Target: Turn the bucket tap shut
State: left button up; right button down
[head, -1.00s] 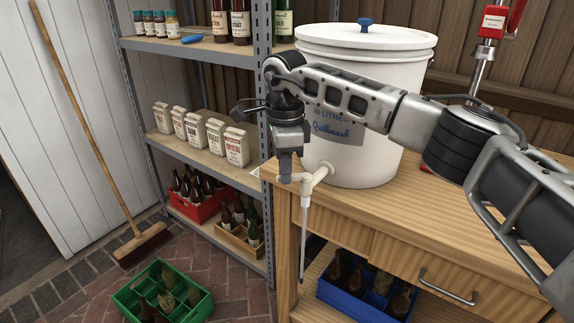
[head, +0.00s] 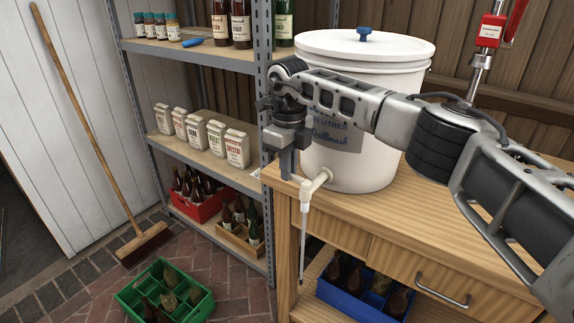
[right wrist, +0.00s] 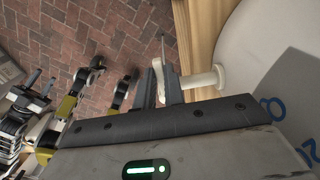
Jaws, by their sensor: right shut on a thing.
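The white bucket (head: 368,78) with a blue-knobbed lid stands on the wooden bench. Its cream tap (head: 318,180) sticks out low on the front left, with a thin pale tube (head: 303,235) hanging down from it. My right gripper (head: 287,167) is at the tap's outer end. In the right wrist view its two fingers (right wrist: 161,82) are on either side of the end of the tap (right wrist: 203,79), shut on its handle, which they mostly hide. My left gripper is absent from the head view; small dark parts at the wrist view's left edge may belong to it.
The bench (head: 440,215) has a drawer and a blue crate (head: 352,298) below it. A metal shelf (head: 215,165) with paper bags and bottles stands close on the left. A green crate (head: 165,290) is on the brick floor. A red-handled capper (head: 490,30) stands behind my right arm.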

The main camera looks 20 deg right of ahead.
jog(key=shift+w+d+m, duration=0.1)
jog(key=shift+d+m, duration=0.1)
jog(key=shift+m, duration=0.1)
jog(key=c, duration=1.5)
grip_release()
notch_tip(320, 180, up, 16)
